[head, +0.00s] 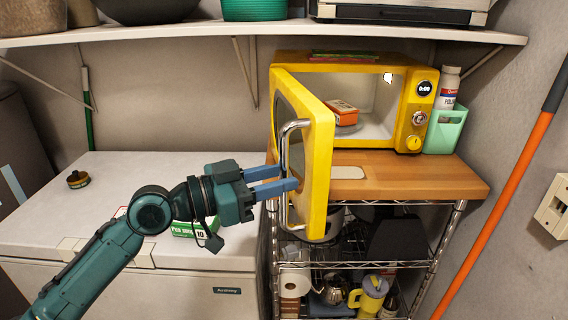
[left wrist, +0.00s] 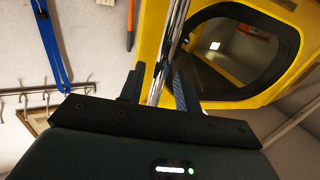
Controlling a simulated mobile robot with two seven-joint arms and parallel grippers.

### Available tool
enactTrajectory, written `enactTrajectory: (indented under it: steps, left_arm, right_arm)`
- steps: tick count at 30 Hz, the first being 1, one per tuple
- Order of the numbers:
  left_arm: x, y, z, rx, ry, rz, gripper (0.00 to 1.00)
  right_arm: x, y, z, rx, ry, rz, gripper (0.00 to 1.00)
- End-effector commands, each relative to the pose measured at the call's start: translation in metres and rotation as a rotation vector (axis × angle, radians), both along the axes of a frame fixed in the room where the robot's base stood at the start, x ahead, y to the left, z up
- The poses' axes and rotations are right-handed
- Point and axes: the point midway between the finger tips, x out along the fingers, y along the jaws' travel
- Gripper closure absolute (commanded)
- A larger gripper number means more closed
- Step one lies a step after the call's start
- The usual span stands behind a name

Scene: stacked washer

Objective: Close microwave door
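The yellow microwave (head: 413,110) stands on a wooden-topped wire rack. Its door (head: 318,160) is swung open toward me, and a small orange-and-white box (head: 342,112) sits inside the cavity. The door carries a curved silver handle (head: 285,165), which also shows in the left wrist view (left wrist: 171,45). My left gripper (head: 292,178) is at the handle, its two blue fingers apart. In the left wrist view the handle bar runs between the fingers (left wrist: 156,88), with gaps visible beside it. My right gripper is not in view.
A white chest freezer (head: 100,210) stands left of the rack, with a green box (head: 192,230) on it. A shelf (head: 200,32) runs above. A mint holder (head: 445,130) with a bottle stands right of the microwave. An orange pole (head: 500,200) leans at the right wall.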

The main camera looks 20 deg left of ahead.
Motion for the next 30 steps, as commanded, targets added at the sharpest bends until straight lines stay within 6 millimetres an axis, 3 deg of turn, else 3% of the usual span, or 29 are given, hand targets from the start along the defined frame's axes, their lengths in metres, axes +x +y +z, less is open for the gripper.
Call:
enactTrajectory:
  steps: [6,14,26,30]
  left_arm:
    - [0.0102,-0.0122,0.0001,0.001,0.001,-0.001,0.67]
    - [0.0109,-0.0128,-0.0010,0.002,0.001,-0.001,0.67]
    - [0.0107,-0.0126,-0.0009,0.001,0.001,-0.001,0.99]
    - [0.0106,-0.0125,-0.0008,0.001,0.001,-0.001,1.00]
  right_arm:
    - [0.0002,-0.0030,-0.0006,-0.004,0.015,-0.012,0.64]
    - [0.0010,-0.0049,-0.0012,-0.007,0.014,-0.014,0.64]
    - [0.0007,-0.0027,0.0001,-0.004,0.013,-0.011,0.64]
    - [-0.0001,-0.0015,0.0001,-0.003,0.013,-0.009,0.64]
